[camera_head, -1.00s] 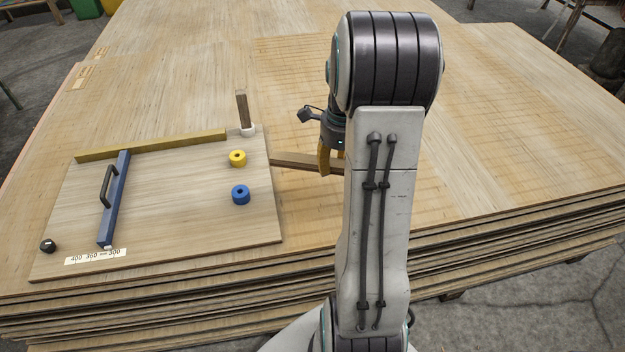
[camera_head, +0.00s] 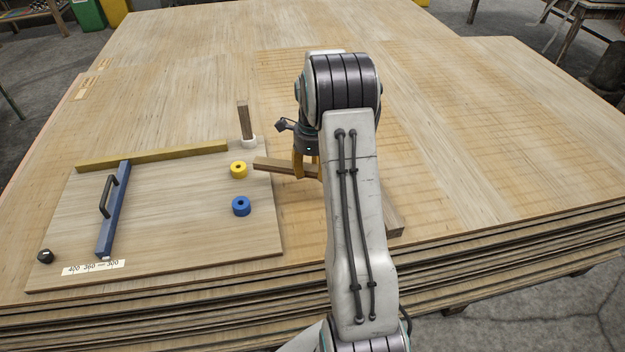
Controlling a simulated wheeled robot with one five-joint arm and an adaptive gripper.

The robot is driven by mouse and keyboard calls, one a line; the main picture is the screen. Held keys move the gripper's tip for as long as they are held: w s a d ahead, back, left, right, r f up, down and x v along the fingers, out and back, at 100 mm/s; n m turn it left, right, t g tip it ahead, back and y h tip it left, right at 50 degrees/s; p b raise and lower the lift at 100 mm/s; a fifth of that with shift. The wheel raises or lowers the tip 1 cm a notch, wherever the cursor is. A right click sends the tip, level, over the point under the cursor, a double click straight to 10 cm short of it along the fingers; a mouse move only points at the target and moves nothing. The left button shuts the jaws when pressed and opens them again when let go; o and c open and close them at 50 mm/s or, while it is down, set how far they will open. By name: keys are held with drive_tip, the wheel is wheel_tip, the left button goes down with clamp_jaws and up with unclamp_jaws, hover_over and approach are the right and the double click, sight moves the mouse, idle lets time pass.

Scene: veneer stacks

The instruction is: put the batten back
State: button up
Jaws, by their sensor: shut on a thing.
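My gripper (camera_head: 307,174), with yellow fingers, is shut on a brown wooden batten (camera_head: 274,166). The batten points left, and its left end overhangs the right edge of the pale board (camera_head: 180,220). It appears to be raised a little, with a shadow below it. My arm hides its right part. Another brown wooden end (camera_head: 394,218) shows right of my arm, low on the stack; I cannot tell whether it is a separate piece.
The far veneer is clear.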

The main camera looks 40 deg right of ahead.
sight(312, 177)
drive_tip(key=shift+f+b, duration=0.35)
drive_tip(key=shift+f, duration=1.45)
drive_tip(key=shift+f, duration=0.1)
drive_tip(key=shift+f+b, duration=0.3)
drive_tip(key=shift+f, duration=0.05)
drive_tip(key=shift+f, duration=0.2)
drive_tip(key=o, duration=1.2)
drive_tip(key=shift+r, duration=0.15)
